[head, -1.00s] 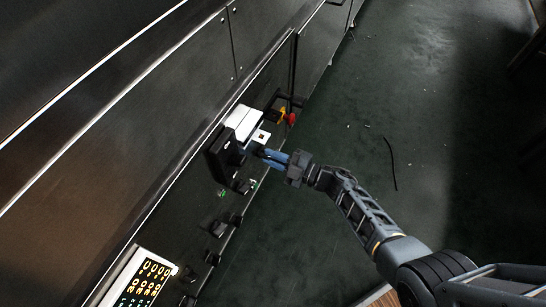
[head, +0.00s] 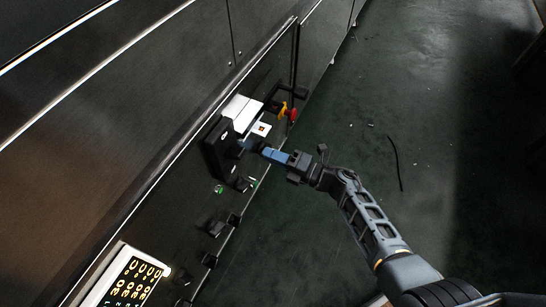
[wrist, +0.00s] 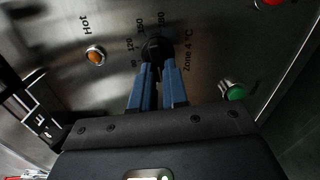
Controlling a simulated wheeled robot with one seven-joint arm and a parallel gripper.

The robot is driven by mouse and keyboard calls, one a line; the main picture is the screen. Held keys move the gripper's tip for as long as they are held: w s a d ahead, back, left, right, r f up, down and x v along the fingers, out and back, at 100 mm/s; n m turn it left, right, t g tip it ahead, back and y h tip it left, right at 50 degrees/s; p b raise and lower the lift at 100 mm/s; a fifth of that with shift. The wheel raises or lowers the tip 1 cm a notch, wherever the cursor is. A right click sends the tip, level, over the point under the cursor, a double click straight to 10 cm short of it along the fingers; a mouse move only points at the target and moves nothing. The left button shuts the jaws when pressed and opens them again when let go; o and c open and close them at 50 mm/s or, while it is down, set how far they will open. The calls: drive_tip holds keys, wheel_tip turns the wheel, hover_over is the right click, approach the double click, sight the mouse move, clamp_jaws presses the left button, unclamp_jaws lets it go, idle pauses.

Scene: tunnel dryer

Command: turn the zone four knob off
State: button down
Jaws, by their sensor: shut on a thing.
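The zone four knob (wrist: 154,48) is black and sits on a metal panel in the wrist view. The label "Zone 4 °C" is beside it, with a printed number scale around it. My gripper (wrist: 156,68) has blue fingers closed on the knob from the near side. The fingers partly cover the knob, so its pointer setting cannot be read. In the head view my gripper (head: 264,151) reaches the dryer's side panel from the right, and the knob is too hidden there to make out.
An orange HOT lamp (wrist: 96,56) and a green button (wrist: 234,90) flank the knob. A red button (head: 293,114) sits farther along. A black box (head: 219,148) juts out beside my gripper. Other black knobs (head: 230,217) line the panel near a lit display (head: 133,280). The floor at right is mostly clear.

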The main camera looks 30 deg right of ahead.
drive_tip(key=shift+f+n, duration=0.15)
drive_tip(key=shift+n, duration=0.25)
drive_tip(key=c, duration=1.1)
unclamp_jaws()
drive_tip(key=shift+c, duration=0.2)
drive_tip(key=p+v, duration=0.2)
drive_tip(key=v, duration=0.6)
drive_tip(key=shift+a, duration=0.1)
